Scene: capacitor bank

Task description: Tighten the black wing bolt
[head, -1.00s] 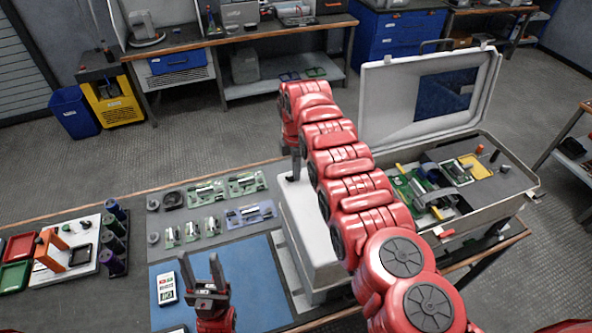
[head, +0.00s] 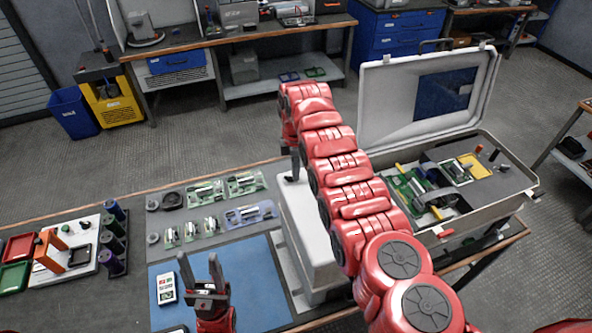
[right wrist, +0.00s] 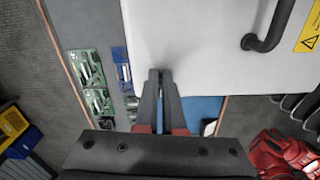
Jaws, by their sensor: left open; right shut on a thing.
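The white box (head: 310,235) stands on the workbench, partly behind my right arm. My right gripper (head: 294,172) points down at the box's top near its far left corner. In the right wrist view its fingertips (right wrist: 160,76) are close together over the white box top (right wrist: 190,40). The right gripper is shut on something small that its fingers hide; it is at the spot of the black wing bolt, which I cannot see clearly. My left gripper (head: 201,268) is open and empty above the blue mat (head: 255,290), with its fingers pointing up in the picture.
A grey open case (head: 470,215) with circuit boards stands right of my right arm. Several green boards (head: 245,183) lie left of the box. A black handle (right wrist: 270,30) and a yellow warning label (right wrist: 310,32) are on the box.

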